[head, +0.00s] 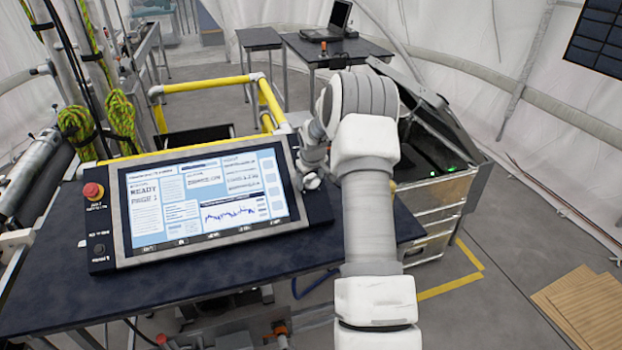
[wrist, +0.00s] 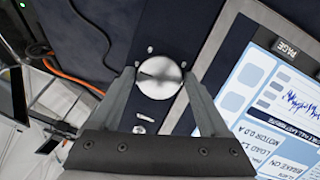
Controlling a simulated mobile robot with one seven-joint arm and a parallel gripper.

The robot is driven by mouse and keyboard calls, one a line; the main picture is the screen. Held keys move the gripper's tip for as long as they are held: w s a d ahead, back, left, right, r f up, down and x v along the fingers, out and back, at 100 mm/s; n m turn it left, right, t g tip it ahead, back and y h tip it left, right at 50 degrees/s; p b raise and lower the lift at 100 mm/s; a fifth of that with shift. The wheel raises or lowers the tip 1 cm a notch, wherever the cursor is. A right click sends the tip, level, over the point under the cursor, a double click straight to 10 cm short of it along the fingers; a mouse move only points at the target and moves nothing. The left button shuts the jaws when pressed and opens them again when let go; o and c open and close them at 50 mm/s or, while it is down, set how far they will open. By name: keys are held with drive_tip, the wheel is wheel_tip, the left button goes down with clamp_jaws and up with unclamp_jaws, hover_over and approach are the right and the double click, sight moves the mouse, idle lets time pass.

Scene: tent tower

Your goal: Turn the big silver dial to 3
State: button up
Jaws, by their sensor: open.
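The big silver dial (wrist: 159,77) is a round, shiny metal knob on the dark panel, seen nearly face-on in the wrist view. My gripper (wrist: 160,80) is open, with one finger on each side of the dial. I cannot tell whether the fingers touch its rim. Small white marks lie around the dial, but they are too small to read, and its setting cannot be told. In the head view my gripper (head: 311,181) is at the right end of the console (head: 318,207), and my arm and gripper mostly hide the dial there.
The console's lit screen (head: 205,198) is left of my gripper. A red button (head: 93,191) is at the console's left end. A yellow rail (head: 205,85) stands behind the console. An open case (head: 440,190) stands to the right. The dark tabletop (head: 150,295) in front is clear.

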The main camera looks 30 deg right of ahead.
drive_tip(key=c, duration=1.1)
drive_tip(key=shift+n+b, duration=0.3)
drive_tip(key=shift+b, duration=0.15)
drive_tip(key=n+b, duration=0.2)
drive_tip(key=shift+f+n+h+b, duration=0.2)
drive_tip(key=shift+n+h+b, duration=0.1)
drive_tip(key=shift+b, duration=0.05)
drive_tip(key=n+t+h+b, duration=0.1)
drive_tip(key=n+b, duration=0.2)
drive_tip(key=n, duration=0.2)
drive_tip(key=shift+s+a, duration=0.1)
drive_tip(key=n+b, duration=0.1)
drive_tip(key=n, duration=0.3)
drive_tip(key=shift+s+n+t, duration=0.1)
drive_tip(key=shift+n+t, duration=0.3)
drive_tip(key=n, duration=0.4)
drive_tip(key=shift+r+t, duration=0.1)
drive_tip(key=shift+t, duration=0.3)
drive_tip(key=shift+n, duration=0.4)
